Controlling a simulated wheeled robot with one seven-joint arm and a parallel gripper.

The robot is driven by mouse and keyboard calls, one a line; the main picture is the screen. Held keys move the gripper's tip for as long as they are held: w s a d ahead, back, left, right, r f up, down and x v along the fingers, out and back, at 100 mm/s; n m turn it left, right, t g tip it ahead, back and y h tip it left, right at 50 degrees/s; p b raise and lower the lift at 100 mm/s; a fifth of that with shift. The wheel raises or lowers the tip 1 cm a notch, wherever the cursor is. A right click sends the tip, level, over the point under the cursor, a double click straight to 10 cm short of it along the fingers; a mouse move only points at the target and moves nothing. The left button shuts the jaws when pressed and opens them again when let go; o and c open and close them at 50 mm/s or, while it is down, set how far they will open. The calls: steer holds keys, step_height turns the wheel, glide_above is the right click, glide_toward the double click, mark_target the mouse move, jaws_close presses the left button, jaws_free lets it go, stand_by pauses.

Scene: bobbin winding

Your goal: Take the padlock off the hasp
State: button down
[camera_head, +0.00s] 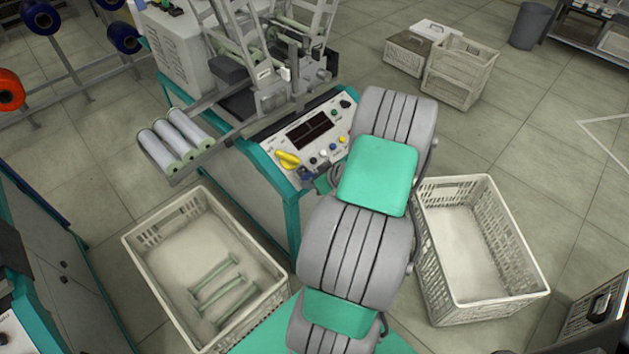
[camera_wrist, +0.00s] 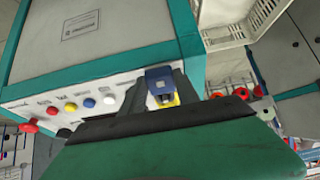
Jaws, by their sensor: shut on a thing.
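The blue padlock (camera_wrist: 160,74) is between the dark fingers of my gripper (camera_wrist: 163,94) in the wrist view, and the gripper is shut on it. A yellow part (camera_wrist: 172,101), which looks like the hasp, shows right against the padlock. In the head view the yellow hasp handle (camera_head: 288,159) is at the near left corner of the control panel. The padlock there is a small dark blue patch (camera_head: 305,173) beside it, next to my gripper (camera_head: 320,182). The shackle is hidden, so I cannot tell whether it is still through the hasp.
The control panel (camera_head: 282,140) has several buttons near my gripper. Winding rolls (camera_head: 172,138) stick out to its left. A crate with green bobbins (camera_head: 150,262) stands below, and an empty crate (camera_head: 425,235) stands right of my arm.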

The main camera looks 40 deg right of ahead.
steer(key=shift+w+r, duration=0.25)
steer(key=shift+r, duration=0.05)
steer(key=shift+d+r, duration=0.1)
steer(key=shift+r, duration=0.2)
steer(key=shift+p+v, duration=0.8)
steer(key=shift+v, duration=0.2)
steer(key=shift+s+r+p, duration=0.3)
steer(key=shift+r+p, duration=0.2)
steer(key=shift+r, duration=0.25)
steer(key=shift+s+r+p, duration=0.35)
steer(key=shift+r+p, duration=0.1)
steer(key=shift+r, duration=0.35)
